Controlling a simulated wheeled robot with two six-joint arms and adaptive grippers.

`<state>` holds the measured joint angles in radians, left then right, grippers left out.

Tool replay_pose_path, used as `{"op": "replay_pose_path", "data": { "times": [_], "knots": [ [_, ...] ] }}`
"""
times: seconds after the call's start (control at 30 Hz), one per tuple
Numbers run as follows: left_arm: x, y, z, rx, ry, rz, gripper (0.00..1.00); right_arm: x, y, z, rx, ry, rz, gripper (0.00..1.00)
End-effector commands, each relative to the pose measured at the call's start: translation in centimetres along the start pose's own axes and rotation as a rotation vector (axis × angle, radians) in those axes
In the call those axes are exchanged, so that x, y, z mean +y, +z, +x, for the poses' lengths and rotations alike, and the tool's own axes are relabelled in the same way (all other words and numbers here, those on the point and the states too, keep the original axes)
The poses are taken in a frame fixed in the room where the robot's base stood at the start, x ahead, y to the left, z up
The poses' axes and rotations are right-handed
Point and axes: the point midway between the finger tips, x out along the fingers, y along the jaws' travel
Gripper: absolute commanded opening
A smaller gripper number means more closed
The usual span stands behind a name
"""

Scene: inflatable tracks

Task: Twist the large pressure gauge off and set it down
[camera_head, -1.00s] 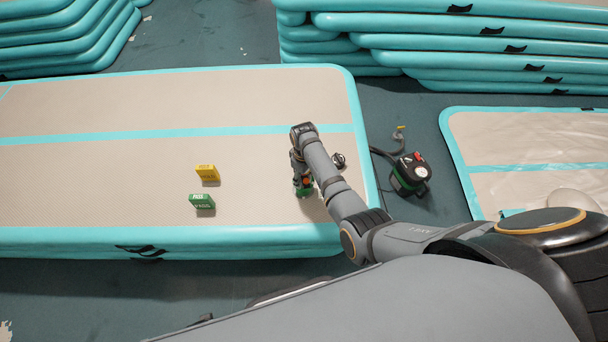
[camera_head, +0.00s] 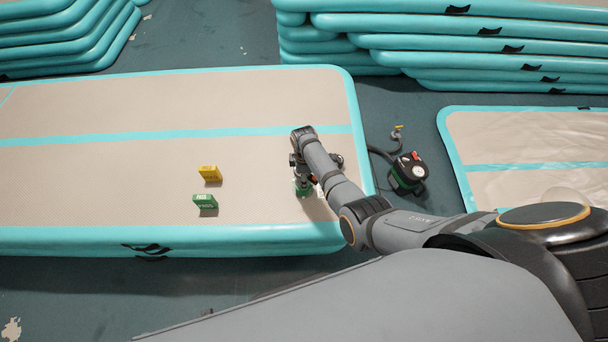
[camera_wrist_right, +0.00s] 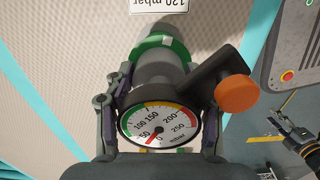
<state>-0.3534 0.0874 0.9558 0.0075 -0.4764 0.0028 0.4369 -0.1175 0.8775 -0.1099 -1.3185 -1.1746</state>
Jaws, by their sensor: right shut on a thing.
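The large pressure gauge (camera_wrist_right: 158,122) has a round white dial with coloured bands marked in mbar, and its needle is near 0. It sits on a dark cylindrical body with a green collar (camera_wrist_right: 160,48) at its far end. A black side arm with an orange knob (camera_wrist_right: 236,93) sticks out to the right. My right gripper (camera_wrist_right: 160,95) has its fingers shut on the gauge, one on each side of the body. In the head view, my right gripper (camera_head: 302,174) is over the mat near its right end, with the green collar (camera_head: 303,190) below it. My left gripper is out of view.
A yellow block (camera_head: 210,173) and a green block (camera_head: 205,201) stand left on the inflatable mat (camera_head: 100,190). A black and green pump (camera_head: 408,172) with a hose is on the floor to the right. A "120 mbar" label (camera_wrist_right: 158,5) lies beyond the collar.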

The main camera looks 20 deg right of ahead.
Motion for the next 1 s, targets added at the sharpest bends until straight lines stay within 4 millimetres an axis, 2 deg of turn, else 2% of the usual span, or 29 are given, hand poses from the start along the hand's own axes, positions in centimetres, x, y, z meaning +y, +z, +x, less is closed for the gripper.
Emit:
{"op": "replay_pose_path", "data": {
  "times": [0.17,0.47,0.73,1.0],
  "knots": [
    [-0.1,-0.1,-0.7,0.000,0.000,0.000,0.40,0.0,0.0,0.0,-0.001,-0.002,-0.151,0.19],
    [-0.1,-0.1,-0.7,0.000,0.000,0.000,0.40,0.0,0.0,0.0,0.000,-0.001,-0.177,0.19],
    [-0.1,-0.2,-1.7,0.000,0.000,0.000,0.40,0.1,0.0,0.0,-0.001,-0.002,-0.485,0.19],
    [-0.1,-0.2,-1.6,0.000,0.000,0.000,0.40,0.1,0.0,0.1,0.000,-0.001,-0.501,0.19]
  ]
}}
